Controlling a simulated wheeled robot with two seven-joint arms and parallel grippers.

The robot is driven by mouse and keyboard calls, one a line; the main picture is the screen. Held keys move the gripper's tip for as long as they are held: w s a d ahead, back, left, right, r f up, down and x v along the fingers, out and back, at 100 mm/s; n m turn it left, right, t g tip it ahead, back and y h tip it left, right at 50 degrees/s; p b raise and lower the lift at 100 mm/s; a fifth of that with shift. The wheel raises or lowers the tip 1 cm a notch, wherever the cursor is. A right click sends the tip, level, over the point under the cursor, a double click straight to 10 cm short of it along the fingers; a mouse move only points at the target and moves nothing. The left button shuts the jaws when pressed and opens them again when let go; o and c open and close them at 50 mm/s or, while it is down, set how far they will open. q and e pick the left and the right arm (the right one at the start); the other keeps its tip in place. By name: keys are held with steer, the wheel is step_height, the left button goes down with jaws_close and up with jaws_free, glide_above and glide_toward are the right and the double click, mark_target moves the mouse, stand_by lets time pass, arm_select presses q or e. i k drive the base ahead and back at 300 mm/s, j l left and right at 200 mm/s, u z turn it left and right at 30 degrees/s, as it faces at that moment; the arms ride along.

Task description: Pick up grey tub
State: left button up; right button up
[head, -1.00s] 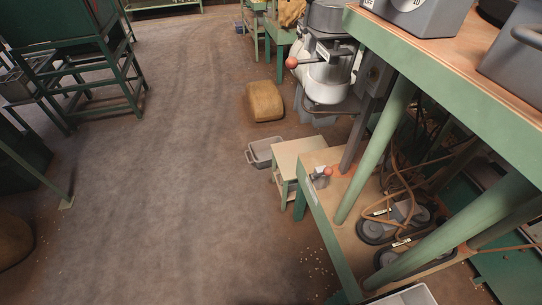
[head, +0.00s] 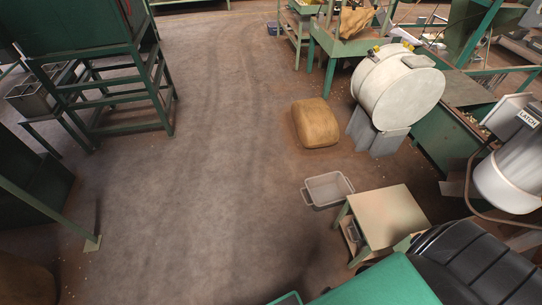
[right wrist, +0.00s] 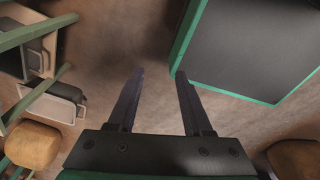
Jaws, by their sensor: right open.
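A light grey rectangular tub (head: 328,189) stands upright on the floor in the head view, right of the middle. It looks empty, and its near right side is close beside a small green-legged table. My right gripper (right wrist: 158,75) shows in the right wrist view with its two dark fingers apart and nothing between them. It is not identifiable in the head view, so its distance to the tub cannot be told. My left gripper is in neither view.
The small table (head: 385,216) stands just right of the tub. A brown sack (head: 315,124) lies behind it, with a pale drum (head: 400,88) farther right. A green stand (head: 110,70) is at the left. The floor left of the tub is clear.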

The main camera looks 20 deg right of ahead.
mark_target(324, 191)
steer(key=i+z, duration=0.1)
steer(key=i, duration=0.5)
steer(key=i+j+z, duration=0.1)
steer(key=i, duration=0.5)
steer(key=i+j, duration=0.25)
steer(key=i, duration=0.35)
steer(key=i+z, duration=0.2)
steer(key=z, duration=0.25)
steer(key=i+z, duration=0.2)
steer(key=z, duration=0.25)
steer(key=i+z, duration=0.2)
steer(key=z, duration=0.2)
steer(key=i+j+z, duration=0.15)
steer(key=z, duration=0.3)
steer(key=i+j+z, duration=0.2)
steer(key=z, duration=0.25)
steer(key=i+j+z, duration=0.1)
steer(key=j+z, duration=0.15)
steer(key=z, duration=0.2)
